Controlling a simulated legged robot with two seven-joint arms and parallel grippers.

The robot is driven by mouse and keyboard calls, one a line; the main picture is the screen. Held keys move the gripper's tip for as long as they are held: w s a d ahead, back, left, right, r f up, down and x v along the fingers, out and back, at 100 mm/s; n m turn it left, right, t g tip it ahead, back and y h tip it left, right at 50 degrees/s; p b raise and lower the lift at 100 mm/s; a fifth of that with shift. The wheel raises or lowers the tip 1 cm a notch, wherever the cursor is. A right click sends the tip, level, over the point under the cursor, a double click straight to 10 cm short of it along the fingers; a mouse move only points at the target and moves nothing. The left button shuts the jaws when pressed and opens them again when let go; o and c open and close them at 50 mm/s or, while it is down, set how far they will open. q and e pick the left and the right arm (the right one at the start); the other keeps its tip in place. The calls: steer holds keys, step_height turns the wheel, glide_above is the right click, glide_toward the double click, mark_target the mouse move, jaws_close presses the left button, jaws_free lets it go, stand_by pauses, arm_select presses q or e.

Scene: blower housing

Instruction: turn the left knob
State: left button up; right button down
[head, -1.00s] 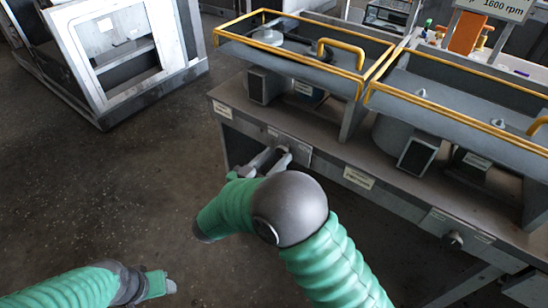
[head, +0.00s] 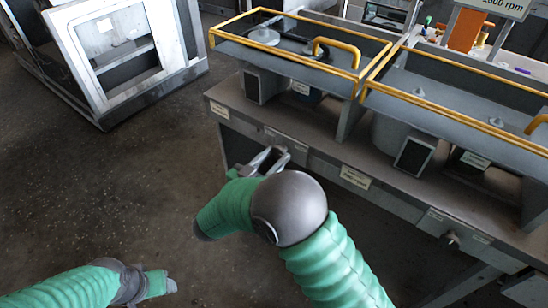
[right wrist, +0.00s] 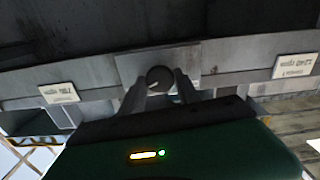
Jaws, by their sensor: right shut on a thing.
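The left knob (right wrist: 159,77) is a dark round knob on a grey plate, seen in the right wrist view between my two fingertips. My right gripper (right wrist: 161,88) is shut on it, one finger at each side. In the head view my right gripper (head: 270,157) reaches the front face of the bench, and its fingers hide most of the knob. The right knob (head: 452,238) sticks out of the same front face, further right and free. My left gripper (head: 168,286) is low at the left, away from the bench; its finger gap does not show clearly.
The grey bench (head: 380,185) carries blower housings with yellow rails (head: 285,50) above the knobs. Labels (head: 355,177) sit along its front. A metal frame cabinet (head: 120,75) stands at the back left. The floor between is clear.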

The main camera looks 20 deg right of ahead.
steer(key=m, duration=0.2)
steer(key=shift+f+m, duration=0.15)
steer(key=shift+m, duration=0.15)
steer(key=m+b, duration=0.1)
steer(key=m, duration=0.1)
steer(key=shift+a+f+m, duration=0.1)
steer(key=shift+m, duration=0.2)
steer(key=m+b, duration=0.2)
steer(key=m, duration=0.3)
steer(key=c, duration=0.9)
jaws_free()
